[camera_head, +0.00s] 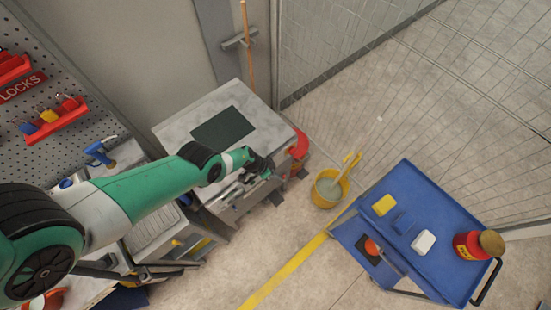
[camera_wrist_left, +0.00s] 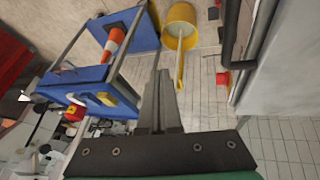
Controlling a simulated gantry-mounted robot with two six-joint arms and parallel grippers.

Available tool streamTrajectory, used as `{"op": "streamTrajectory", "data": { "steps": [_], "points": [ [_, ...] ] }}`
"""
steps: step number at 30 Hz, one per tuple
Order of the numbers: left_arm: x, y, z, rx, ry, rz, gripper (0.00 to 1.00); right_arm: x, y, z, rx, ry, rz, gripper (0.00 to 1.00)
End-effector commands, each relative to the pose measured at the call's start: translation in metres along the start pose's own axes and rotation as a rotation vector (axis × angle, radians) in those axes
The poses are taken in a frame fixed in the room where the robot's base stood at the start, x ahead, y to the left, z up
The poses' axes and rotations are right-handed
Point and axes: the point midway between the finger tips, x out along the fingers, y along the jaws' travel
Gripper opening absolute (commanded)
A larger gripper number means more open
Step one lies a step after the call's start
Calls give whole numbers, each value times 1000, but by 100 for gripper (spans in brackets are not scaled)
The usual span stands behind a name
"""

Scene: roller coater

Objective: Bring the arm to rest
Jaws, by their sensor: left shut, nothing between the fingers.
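My left arm (camera_head: 135,192), green and white, reaches from the left side of the head view toward the middle. Its gripper (camera_head: 266,168) is in the air in front of the grey cabinet with the pale top (camera_head: 175,132), near its front right corner. I cannot tell its exact height or gap from the cabinet. In the left wrist view the two grey fingers (camera_wrist_left: 159,82) are together, with nothing between them. My right gripper is not in view.
A blue cart (camera_head: 437,205) holds a red jar (camera_head: 469,246), a white block (camera_head: 423,242) and a yellow block (camera_head: 384,205). A yellow bucket (camera_head: 326,190) stands on the floor left of it. A pegboard (camera_head: 75,100) is at left. Floor between cabinet and cart is mostly free.

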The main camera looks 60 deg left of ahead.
Motion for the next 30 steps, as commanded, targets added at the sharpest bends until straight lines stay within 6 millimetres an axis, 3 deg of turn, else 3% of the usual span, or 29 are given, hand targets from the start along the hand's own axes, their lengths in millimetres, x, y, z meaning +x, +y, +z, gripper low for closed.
{"op": "streamTrajectory", "data": {
  "steps": [3,17,20,23,26,30],
  "points": [
    [-10,9,-1,-1,0,-1,0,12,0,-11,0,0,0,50],
    [-8,11,0,-2,1,-1,0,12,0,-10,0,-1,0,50],
    [-6,22,-5,24,-3,10,0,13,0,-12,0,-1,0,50],
    [-5,46,-38,112,23,27,0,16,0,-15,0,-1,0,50],
    [-14,60,-110,178,152,19,0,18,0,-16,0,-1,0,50],
    [-49,86,-227,205,416,9,0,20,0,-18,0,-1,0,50]
  ]
}}
